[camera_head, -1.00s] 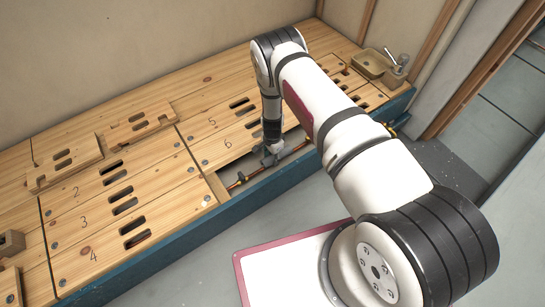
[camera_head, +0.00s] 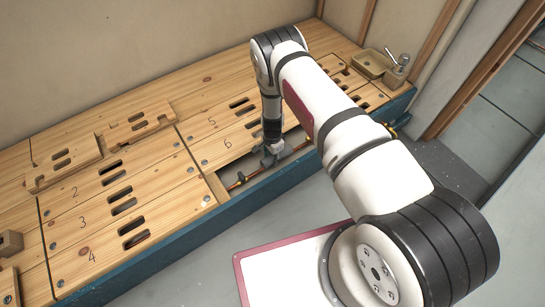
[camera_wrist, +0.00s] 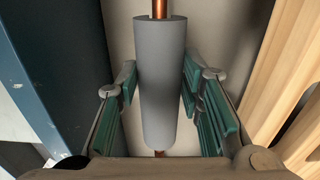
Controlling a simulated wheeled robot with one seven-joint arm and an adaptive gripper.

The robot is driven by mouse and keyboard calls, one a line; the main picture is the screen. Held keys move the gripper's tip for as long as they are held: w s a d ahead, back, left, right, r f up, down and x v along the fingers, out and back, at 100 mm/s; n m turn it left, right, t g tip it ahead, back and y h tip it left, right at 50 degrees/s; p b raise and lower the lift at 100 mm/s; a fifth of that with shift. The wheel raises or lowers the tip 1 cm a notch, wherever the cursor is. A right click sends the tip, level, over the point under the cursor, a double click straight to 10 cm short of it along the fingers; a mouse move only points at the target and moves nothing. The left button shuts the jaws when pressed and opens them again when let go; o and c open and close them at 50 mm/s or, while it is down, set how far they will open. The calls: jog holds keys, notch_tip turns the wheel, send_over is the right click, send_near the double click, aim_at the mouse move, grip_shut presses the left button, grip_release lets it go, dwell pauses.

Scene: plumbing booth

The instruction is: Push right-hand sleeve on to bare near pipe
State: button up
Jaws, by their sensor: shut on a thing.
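A grey tubular sleeve (camera_wrist: 160,85) sits around a copper pipe (camera_wrist: 160,8) in the wrist view. Bare copper shows beyond its top end and a little below its lower end. My gripper (camera_wrist: 159,82) has its green-padded fingers on both sides of the sleeve and is shut on it. In the head view my gripper (camera_head: 268,160) is down in the open floor gap, at the pipe (camera_head: 238,181). The arm and gripper hide much of the sleeve there.
The gap lies beside the board marked 6 (camera_head: 228,143), with a blue edge beam (camera_head: 190,232) along its near side. Wooden boards with slots surround it. Loose board pieces (camera_head: 140,124) lie to the left.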

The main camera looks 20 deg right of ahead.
aim_at(272, 158)
jog(key=shift+f+b, duration=1.65)
jog(key=shift+b, duration=0.45)
dwell(0.3)
jog(key=o, duration=0.8)
jog(key=shift+o, duration=0.2)
jog(key=shift+r, duration=0.1)
notch_tip(272, 158, up, 12)
jog(key=shift+f, duration=0.1)
